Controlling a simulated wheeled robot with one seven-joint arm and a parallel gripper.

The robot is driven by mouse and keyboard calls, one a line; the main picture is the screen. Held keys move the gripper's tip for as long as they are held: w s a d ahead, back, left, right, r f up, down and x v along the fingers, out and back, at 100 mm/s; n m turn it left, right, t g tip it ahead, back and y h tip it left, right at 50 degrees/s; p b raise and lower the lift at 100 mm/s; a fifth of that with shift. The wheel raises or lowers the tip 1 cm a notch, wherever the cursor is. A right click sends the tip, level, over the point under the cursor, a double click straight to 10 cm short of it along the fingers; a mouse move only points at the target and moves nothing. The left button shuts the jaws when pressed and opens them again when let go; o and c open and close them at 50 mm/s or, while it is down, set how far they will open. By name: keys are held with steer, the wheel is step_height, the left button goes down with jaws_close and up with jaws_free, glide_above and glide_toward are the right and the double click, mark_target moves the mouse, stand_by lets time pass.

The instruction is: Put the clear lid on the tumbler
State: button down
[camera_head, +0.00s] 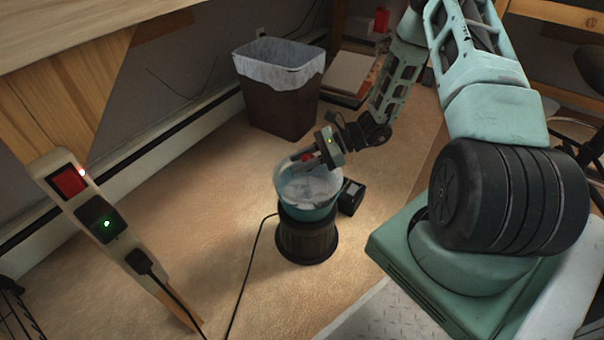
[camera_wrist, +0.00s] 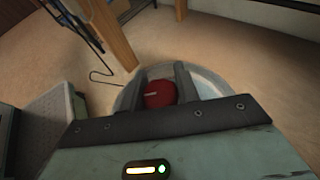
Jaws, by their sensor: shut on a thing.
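The tumbler is a teal bowl (camera_head: 304,214) on a round dark base (camera_head: 306,242), standing upright on the tan floor. The clear lid (camera_head: 296,181) is over the bowl's mouth, and pale shapes show through it. Whether its rim touches the bowl all round I cannot tell. My gripper (camera_head: 309,158) reaches in from the upper right and is shut on the lid's red knob. In the wrist view the red knob (camera_wrist: 159,95) sits between the two dark fingers of my gripper (camera_wrist: 161,88), with part of the clear lid (camera_wrist: 209,84) showing beyond them.
A black box (camera_head: 351,197) stands close to the tumbler's right. A lined brown bin (camera_head: 280,100) is behind it. A power strip (camera_head: 105,222) is on the wooden leg at left, and a black cord (camera_head: 246,270) runs across the floor. Open floor lies left of the tumbler.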

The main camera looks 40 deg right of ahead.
steer(key=shift+f+b, duration=0.65)
steer(key=shift+f, duration=0.9)
steer(key=shift+f, duration=0.15)
steer(key=c, duration=1)
jaws_free()
steer(key=shift+c, duration=0.2)
